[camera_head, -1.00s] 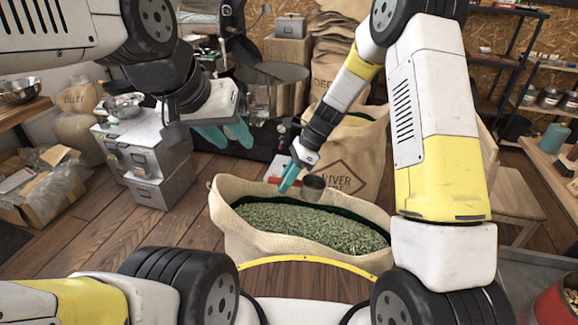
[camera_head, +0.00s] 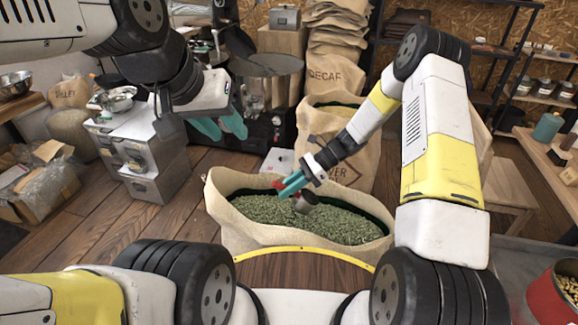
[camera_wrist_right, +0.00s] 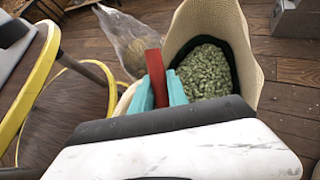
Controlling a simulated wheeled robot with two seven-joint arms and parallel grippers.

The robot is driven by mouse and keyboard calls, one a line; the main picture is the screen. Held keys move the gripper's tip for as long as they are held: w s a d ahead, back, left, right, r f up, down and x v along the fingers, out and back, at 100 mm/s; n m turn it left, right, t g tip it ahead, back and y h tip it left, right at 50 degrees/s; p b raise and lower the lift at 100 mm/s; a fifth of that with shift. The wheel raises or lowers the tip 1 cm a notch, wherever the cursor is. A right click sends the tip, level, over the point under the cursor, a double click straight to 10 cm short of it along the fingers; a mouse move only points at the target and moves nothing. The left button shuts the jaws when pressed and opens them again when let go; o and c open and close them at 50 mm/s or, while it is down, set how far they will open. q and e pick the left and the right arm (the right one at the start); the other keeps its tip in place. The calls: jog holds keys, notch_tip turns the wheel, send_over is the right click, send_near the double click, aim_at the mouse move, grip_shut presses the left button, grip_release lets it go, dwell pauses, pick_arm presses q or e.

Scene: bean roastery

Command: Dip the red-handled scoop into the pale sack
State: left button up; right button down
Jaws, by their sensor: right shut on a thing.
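The pale sack (camera_head: 245,232) stands open in front of me, filled with green beans (camera_head: 335,226). My right gripper (camera_head: 290,187) is shut on the red-handled scoop, over the sack's far side. The scoop's dark cup (camera_head: 306,203) hangs low at the beans' surface; I cannot tell how far it is in them. In the right wrist view the red handle (camera_wrist_right: 155,76) stands between the teal fingers, the sack (camera_wrist_right: 245,35) is behind, and the cup is hidden. My left gripper (camera_head: 220,128) is empty, its teal fingers apart, up and left of the sack.
More sacks (camera_head: 335,78) stand behind the pale sack. A grey metal cabinet (camera_head: 158,165) and a cardboard box (camera_head: 45,190) are to the left. A red container (camera_head: 555,300) is at the lower right. Wooden floor shows clear left of the sack.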

aim_at(283, 185)
notch_tip(283, 185, down, 9)
jog(key=shift+f, duration=0.15)
dwell(0.6)
dwell(0.7)
jog(key=shift+r+m+t+h, duration=0.1)
jog(key=shift+r+t+h, duration=0.1)
jog(key=shift+r+h, duration=0.5)
jog(key=shift+r+m+t+h, duration=0.1)
jog(key=shift+r+t+h, duration=0.15)
jog(key=shift+h, duration=0.85)
jog(key=shift+r+m+t+h, duration=0.15)
jog(key=shift+r+h, duration=0.4)
jog(key=shift+h, duration=0.35)
jog(key=shift+r, duration=4.95)
